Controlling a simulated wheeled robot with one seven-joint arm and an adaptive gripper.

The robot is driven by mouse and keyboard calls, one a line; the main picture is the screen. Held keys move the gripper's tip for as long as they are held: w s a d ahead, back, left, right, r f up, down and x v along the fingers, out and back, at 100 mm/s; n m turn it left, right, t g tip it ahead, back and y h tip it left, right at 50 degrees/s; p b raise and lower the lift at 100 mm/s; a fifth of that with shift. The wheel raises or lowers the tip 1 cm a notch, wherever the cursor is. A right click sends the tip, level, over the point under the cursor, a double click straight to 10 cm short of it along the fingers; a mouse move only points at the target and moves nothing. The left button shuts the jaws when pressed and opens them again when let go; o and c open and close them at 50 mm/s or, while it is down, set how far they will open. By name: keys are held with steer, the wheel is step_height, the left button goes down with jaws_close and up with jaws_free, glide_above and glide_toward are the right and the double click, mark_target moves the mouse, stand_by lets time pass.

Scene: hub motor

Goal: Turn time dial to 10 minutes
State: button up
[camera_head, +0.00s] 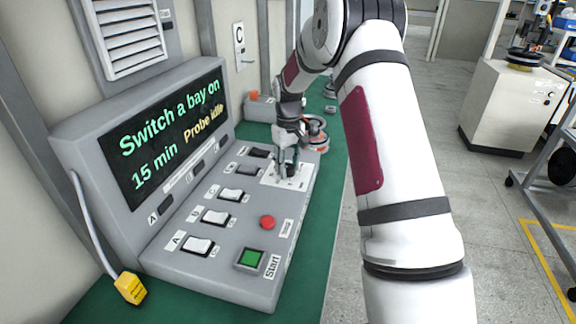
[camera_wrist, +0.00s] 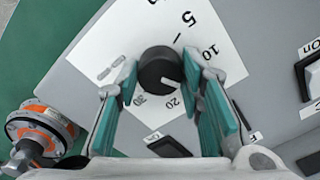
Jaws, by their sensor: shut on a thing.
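The time dial is a round black knob (camera_wrist: 158,72) on a white scale plate (camera_wrist: 105,50) marked 5, 10, 20 and 30 in the wrist view. Its white pointer mark aims to the lower right, between the 10 and the 20. My gripper (camera_wrist: 162,68) has its teal-padded fingers on either side of the knob and is shut on it. In the head view my gripper (camera_head: 288,163) reaches down onto the plate at the console's far right, and the knob is mostly hidden. The display (camera_head: 165,135) reads "Switch a bay on", "15 min" and "Probe idle".
The console (camera_head: 215,268) carries white rocker switches (camera_head: 198,246), a red button (camera_head: 267,222) and a green Start button (camera_head: 250,258). An orange and grey motor (camera_wrist: 45,127) sits on the green bench beside the console. A yellow plug (camera_head: 130,288) lies at front left.

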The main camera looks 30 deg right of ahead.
mark_target(288, 167)
steer(key=n, duration=0.3)
steer(key=shift+n, duration=2.3)
steer(key=o, duration=1.2)
steer(key=shift+c, duration=0.2)
step_height(288, 167, up, 12)
